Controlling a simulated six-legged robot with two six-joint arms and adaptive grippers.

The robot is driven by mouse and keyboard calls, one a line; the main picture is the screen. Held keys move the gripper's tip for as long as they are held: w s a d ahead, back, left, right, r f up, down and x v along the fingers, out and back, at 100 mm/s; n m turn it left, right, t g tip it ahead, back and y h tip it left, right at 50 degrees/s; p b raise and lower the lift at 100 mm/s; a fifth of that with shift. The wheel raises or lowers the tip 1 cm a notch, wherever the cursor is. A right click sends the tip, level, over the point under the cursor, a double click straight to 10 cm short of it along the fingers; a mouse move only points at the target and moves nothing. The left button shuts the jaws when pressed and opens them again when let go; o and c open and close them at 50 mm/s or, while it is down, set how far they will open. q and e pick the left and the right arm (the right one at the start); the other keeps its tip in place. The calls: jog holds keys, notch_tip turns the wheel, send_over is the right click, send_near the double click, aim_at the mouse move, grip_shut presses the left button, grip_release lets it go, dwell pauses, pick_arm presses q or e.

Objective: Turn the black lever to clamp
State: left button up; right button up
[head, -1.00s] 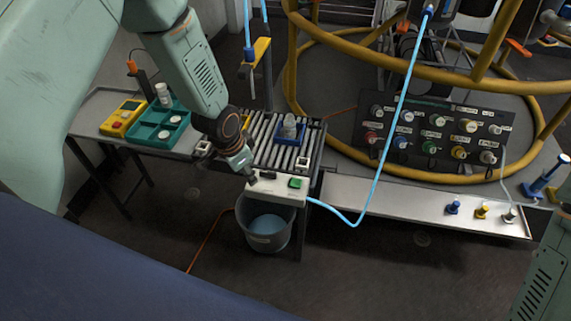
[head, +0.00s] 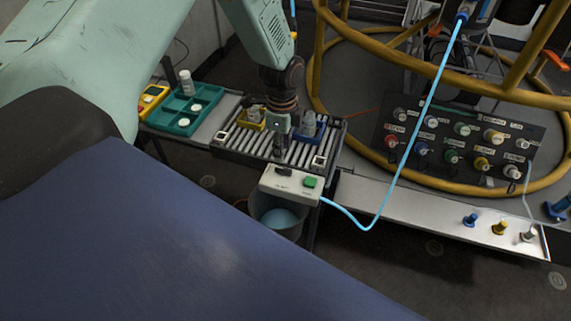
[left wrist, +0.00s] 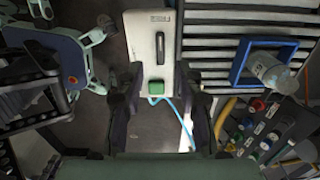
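A white control box (head: 291,185) at the front end of the roller conveyor carries a black lever (head: 284,171) and a green button (head: 310,182). In the left wrist view the box (left wrist: 146,24) is seen from above, with the slim lever (left wrist: 160,47) lying along its length and the button (left wrist: 154,87) nearer my fingers. My left gripper (head: 279,157) points down just behind the lever in the head view. In the left wrist view its two fingers (left wrist: 159,82) are apart, with nothing gripped between them. Contact with the lever cannot be told. My right gripper is out of view.
Behind the box is the roller conveyor (head: 248,141) with a blue tray (head: 320,133) holding a bottle. A bucket (head: 262,205) stands below. A light-blue hose (head: 372,222) runs right from the box. A knob panel (head: 440,150) stands at right.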

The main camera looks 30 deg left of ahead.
aim_at(283, 169)
pick_arm(q)
notch_tip(283, 169, down, 6)
jog(key=shift+f+b, duration=0.25)
jog(key=shift+b, duration=0.5)
jog(key=shift+w+d+f, duration=0.1)
jog(key=shift+d+f, duration=0.05)
jog(key=shift+f, duration=0.3)
jog(key=shift+c, duration=0.4)
grip_shut()
